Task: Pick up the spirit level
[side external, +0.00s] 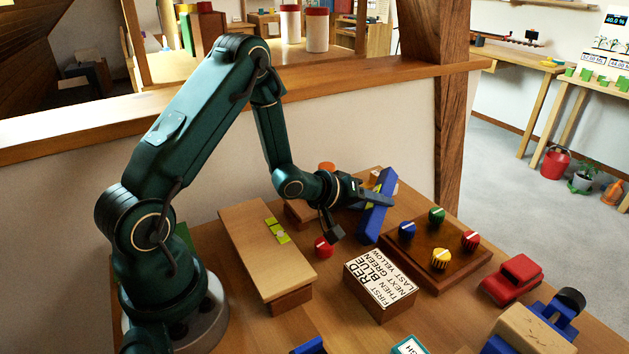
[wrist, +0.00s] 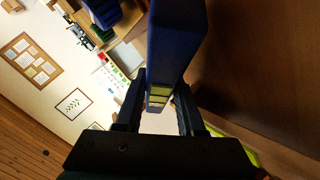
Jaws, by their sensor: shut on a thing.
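The spirit level is a long blue bar (side external: 370,222) with a yellow-green window near one end. It stands tilted at the back of the table in the side view, with its lower end close to the tabletop. I cannot tell whether that end touches the table. My gripper (side external: 374,200) reaches it from the left and is shut on it. In the wrist view, the blue bar (wrist: 169,45) runs between my two fingers (wrist: 161,98), its yellow-green windows showing near them. The fingers hide part of the bar.
A dark wooden board with coloured knobs (side external: 436,256) lies just right of the level. A lettered block (side external: 380,287) is in front. A raised plank (side external: 262,254) with a yellow-green piece and a red knob (side external: 323,247) are left. A red toy car (side external: 512,280) stands right.

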